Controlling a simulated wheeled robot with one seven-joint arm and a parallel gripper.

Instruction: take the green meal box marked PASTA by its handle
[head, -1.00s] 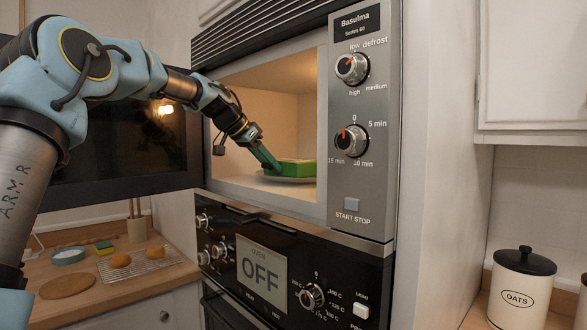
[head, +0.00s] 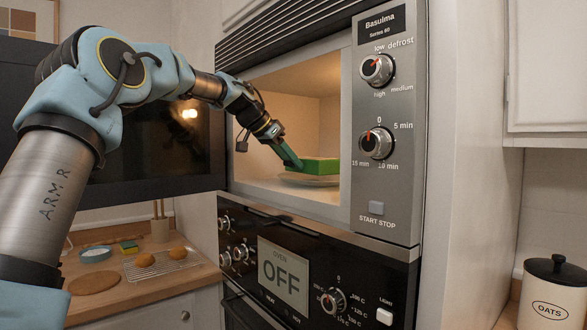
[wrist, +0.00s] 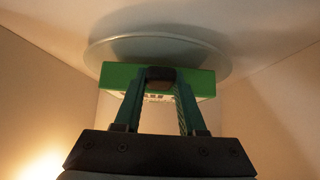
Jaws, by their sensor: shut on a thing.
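The green meal box (head: 320,168) is inside the open microwave, at the round plate (head: 308,180). In the wrist view the box (wrist: 120,76) shows in front of the plate (wrist: 103,50), with a dark handle (wrist: 160,75) on its near side. My gripper (head: 297,165) reaches in from the left. In the wrist view my gripper's fingers (wrist: 160,84) are shut on the handle from both sides. Marks on the box are too blurred to read. I cannot tell whether the box rests on the plate or is slightly raised.
The microwave door (head: 150,135) stands open at the left, behind my arm. The control panel (head: 385,210) borders the opening at the right. The oven (head: 310,265) is below. A counter (head: 140,285) at lower left holds buns on a rack. An OATS jar (head: 550,295) stands at right.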

